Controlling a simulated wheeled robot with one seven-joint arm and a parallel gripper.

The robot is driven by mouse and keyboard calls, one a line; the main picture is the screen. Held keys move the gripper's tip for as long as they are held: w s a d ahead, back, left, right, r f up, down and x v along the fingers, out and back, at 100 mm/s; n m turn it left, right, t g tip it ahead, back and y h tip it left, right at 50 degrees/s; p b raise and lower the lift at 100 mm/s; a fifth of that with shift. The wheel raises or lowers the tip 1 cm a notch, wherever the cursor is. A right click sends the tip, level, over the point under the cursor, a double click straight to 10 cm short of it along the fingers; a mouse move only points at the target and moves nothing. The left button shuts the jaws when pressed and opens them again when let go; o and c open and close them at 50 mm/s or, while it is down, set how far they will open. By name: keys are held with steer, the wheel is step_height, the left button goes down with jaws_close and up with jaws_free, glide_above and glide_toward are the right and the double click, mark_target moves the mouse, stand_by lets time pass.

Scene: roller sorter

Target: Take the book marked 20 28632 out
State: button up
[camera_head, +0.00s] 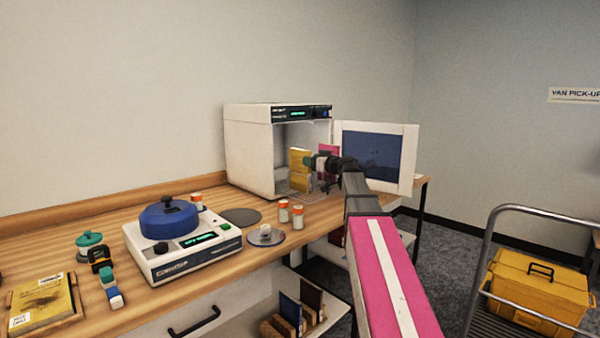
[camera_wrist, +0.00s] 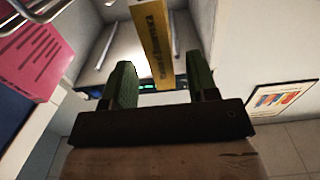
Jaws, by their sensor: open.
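A yellow book (camera_head: 299,168) stands upright inside the open white cabinet (camera_head: 250,155), near its front. In the wrist view its yellow spine (camera_wrist: 157,45) carries dark lettering that I cannot read, so I cannot confirm the number. My gripper (camera_head: 318,163) is at the cabinet's opening. In the wrist view my gripper (camera_wrist: 160,72) is open, with one green finger on each side of the spine's line. I cannot tell whether the book is between the fingertips or just beyond them. A pink item (camera_head: 328,151) shows behind my gripper, partly hidden.
The cabinet door (camera_head: 375,155) stands open on the right, close to my arm. Several orange-and-white jars (camera_head: 298,216) stand on the wooden bench (camera_head: 85,220) in front. A white device with a blue lid (camera_head: 170,218) is further left. A yellow case (camera_head: 535,290) sits on a trolley at right.

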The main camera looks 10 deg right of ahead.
mark_target(300, 170)
steer(key=x, duration=0.2)
steer(key=f+x, duration=0.1)
steer(key=x, duration=0.2)
steer(key=shift+a, duration=0.1)
jaws_close()
